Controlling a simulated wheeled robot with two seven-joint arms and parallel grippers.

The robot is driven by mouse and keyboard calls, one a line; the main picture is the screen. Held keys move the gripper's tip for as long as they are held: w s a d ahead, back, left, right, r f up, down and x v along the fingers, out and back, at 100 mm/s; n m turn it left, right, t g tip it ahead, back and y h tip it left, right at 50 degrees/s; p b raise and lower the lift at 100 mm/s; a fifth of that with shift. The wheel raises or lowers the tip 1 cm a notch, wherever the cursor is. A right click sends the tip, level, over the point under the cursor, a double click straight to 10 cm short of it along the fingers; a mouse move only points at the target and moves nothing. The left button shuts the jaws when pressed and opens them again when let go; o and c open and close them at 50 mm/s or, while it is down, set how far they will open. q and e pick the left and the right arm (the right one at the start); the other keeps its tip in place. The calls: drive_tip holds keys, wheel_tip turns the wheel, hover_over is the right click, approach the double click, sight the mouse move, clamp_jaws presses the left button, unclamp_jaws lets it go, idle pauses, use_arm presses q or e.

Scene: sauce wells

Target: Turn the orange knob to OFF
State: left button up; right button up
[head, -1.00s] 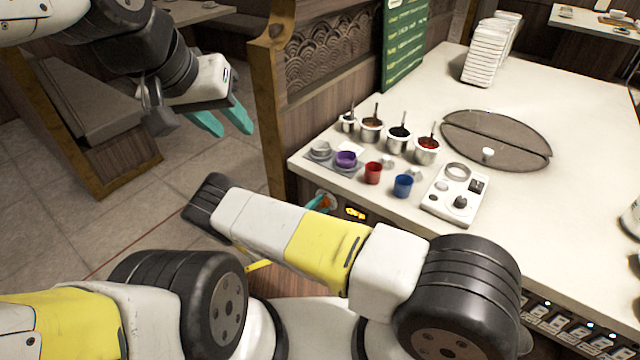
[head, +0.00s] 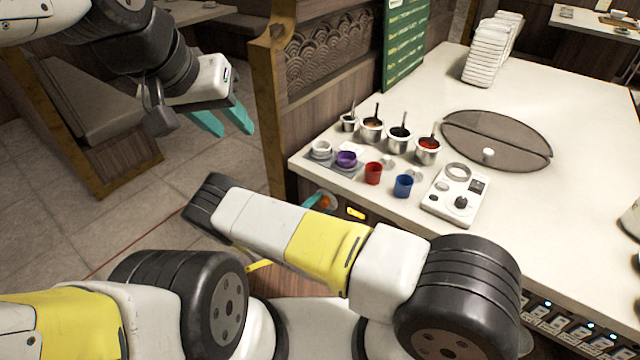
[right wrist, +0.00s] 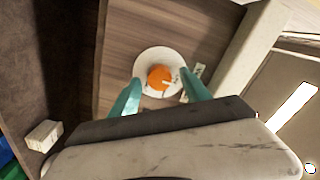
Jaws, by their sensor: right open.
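The orange knob (right wrist: 160,77) sits on a round white plate (right wrist: 145,66) on the wooden counter front, in the right wrist view. A light pointer mark shows at the knob's right side. In the head view the knob (head: 327,202) is a small orange spot below the counter's edge, partly hidden by my right arm. My right gripper (right wrist: 158,95) is open, with one teal finger on either side of the knob; I cannot tell whether they touch it. My left gripper (head: 224,124) is open and empty in the air at the left, away from the counter.
A yellow-lit element (head: 356,213) is beside the knob. Above, the white counter (head: 560,120) holds several sauce pots (head: 398,139), a red cup (head: 373,173), a blue cup (head: 403,186) and a white control panel (head: 443,206). A wooden post (head: 272,110) stands left of the counter.

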drive_tip(key=v, duration=0.8)
drive_tip(key=shift+w, duration=0.1)
